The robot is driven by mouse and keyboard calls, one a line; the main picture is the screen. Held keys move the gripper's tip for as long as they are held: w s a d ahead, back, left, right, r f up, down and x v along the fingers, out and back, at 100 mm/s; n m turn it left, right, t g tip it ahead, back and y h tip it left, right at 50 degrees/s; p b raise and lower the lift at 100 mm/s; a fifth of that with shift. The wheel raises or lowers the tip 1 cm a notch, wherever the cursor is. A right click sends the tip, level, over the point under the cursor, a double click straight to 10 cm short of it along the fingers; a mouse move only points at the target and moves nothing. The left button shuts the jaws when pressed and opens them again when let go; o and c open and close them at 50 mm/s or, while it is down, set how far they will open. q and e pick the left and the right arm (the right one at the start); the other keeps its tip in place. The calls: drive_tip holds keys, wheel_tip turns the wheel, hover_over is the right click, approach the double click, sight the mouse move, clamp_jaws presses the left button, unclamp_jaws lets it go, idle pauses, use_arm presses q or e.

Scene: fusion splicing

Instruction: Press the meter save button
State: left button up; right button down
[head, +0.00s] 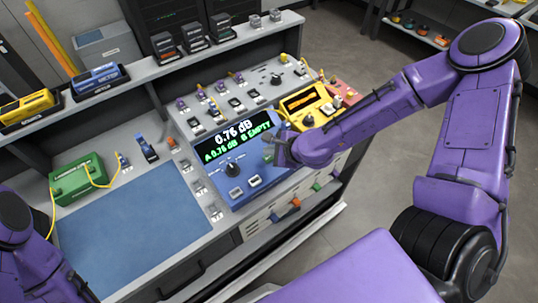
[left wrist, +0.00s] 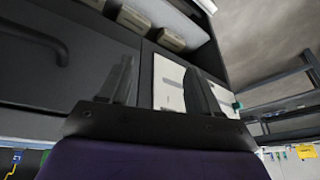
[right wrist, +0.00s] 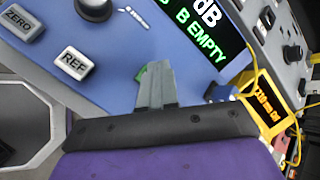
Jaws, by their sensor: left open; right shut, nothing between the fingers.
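The blue meter (head: 262,195) sits on the bench; its display (head: 237,137) reads 0.76 dB, with "A 0.76 dB" and "B EMPTY" below. In the right wrist view the meter's face (right wrist: 110,50) shows grey ZERO (right wrist: 20,22) and REF (right wrist: 74,64) buttons. A green piece (right wrist: 140,74), perhaps the save button, peeks out beside my right fingertips and is mostly hidden by them; its label cannot be read. My right gripper (right wrist: 153,70) is shut and empty, with its tips at the meter face; contact is unclear. My left gripper (left wrist: 157,72) is open and empty, away from the meter.
A yellow device (head: 305,103) with an orange display stands right of the meter, beside a red one (head: 347,92). A green box (head: 78,178) with a yellow cable lies left, behind a clear blue mat (head: 135,230). A shelf (head: 175,68) runs along the back.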

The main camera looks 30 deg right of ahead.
sight(271, 159)
wheel_tip(271, 159, up, 5)
drive_tip(key=p, duration=0.5)
idle(0.3)
idle(0.5)
